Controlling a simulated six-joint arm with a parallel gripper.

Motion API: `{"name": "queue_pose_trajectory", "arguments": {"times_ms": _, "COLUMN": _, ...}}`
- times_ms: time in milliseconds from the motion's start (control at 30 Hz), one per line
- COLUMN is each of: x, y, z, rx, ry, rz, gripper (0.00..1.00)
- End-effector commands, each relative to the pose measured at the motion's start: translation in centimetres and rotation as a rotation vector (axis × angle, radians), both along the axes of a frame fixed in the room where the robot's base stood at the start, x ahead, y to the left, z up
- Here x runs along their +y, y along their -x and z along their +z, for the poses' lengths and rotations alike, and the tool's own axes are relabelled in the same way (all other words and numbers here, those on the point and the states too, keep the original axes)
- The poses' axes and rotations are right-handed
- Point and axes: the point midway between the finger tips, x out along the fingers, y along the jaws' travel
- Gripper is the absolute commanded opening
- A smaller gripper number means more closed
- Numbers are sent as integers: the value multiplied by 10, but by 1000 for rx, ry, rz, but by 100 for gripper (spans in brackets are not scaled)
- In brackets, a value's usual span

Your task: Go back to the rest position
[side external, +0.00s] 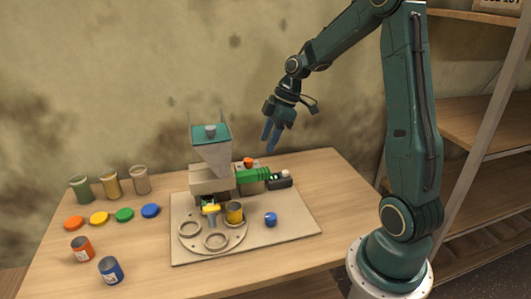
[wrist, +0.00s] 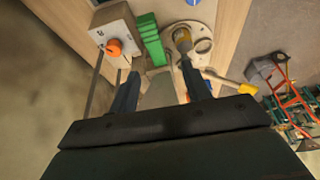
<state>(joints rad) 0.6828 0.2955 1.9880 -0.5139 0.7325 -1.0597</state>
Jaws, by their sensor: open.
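My gripper (side external: 270,134) hangs in the air above the back right of the table, right of the hopper (side external: 213,155), with its blue fingers pointing down. In the wrist view its two fingers (wrist: 162,86) stand apart with nothing held between them. The gripper is clear of all of these.
The base plate (side external: 290,232) carries the hopper machine, a round disc with rings and a blue knob (side external: 270,219). A shelf rack (side external: 470,120) is at right. The wall is behind.

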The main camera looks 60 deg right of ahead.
Motion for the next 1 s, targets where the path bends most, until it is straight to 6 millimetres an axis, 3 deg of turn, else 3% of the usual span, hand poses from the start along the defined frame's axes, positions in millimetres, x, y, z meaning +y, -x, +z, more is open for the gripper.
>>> {"name": "queue_pose_trajectory", "arguments": {"times_ms": 467, "x": 81, "y": 39, "z": 64, "rx": 18, "ry": 68, "rz": -206, "gripper": 48}}
{"name": "queue_pose_trajectory", "arguments": {"times_ms": 1000, "x": 148, "y": 121, "z": 104, "rx": -39, "ry": 61, "rz": -498, "gripper": 48}}
